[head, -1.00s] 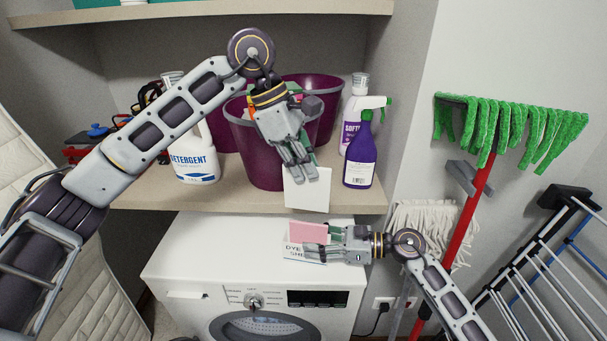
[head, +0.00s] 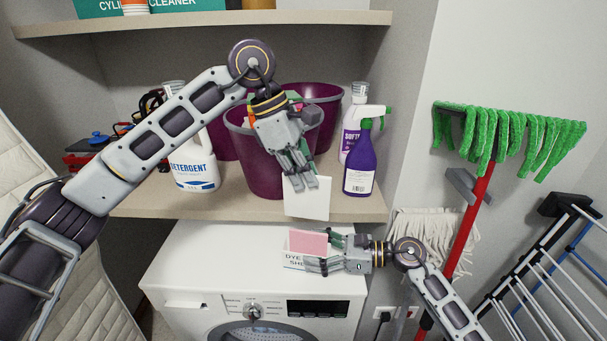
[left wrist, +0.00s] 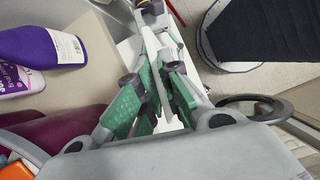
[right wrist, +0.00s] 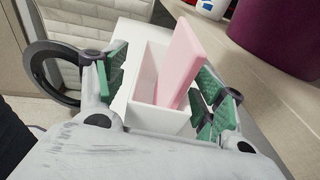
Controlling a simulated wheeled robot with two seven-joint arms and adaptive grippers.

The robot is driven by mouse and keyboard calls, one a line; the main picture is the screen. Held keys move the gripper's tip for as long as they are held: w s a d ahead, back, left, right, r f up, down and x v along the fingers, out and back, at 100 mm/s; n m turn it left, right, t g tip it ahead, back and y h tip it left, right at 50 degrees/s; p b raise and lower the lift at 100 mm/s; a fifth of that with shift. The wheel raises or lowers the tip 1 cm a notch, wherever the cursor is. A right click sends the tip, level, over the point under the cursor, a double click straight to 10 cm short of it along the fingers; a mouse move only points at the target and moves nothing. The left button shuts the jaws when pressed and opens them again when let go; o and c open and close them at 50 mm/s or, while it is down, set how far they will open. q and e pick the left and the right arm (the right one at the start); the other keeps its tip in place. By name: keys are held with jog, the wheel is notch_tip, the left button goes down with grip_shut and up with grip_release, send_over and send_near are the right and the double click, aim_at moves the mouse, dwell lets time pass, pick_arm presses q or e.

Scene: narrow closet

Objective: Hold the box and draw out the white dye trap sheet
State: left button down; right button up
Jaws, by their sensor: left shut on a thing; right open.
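The white dye trap sheet (head: 312,200) hangs from my left gripper (head: 300,184), clear of the box and in front of the shelf edge. In the left wrist view the sheet (left wrist: 155,72) runs edge-on between the closed fingers. The white box (head: 293,262), with partly hidden "DYE" lettering, stands on the washing machine. A pink sheet (head: 308,242) sticks up from it. In the right wrist view the open-topped box (right wrist: 150,100) lies between the spread fingers of my right gripper (right wrist: 165,88), and the pink sheet (right wrist: 180,62) leans inside. Whether the fingers touch the box is unclear.
The washing machine (head: 185,268) is under a shelf (head: 230,207) with purple buckets (head: 262,165), a detergent bottle (head: 194,165) and a purple spray bottle (head: 361,165). A green mop (head: 510,135) and a drying rack (head: 560,260) stand at right. The machine's left top is clear.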

jog(key=shift+d, duration=0.15)
jog(key=shift+v, duration=3.6)
jog(key=shift+s, duration=0.15)
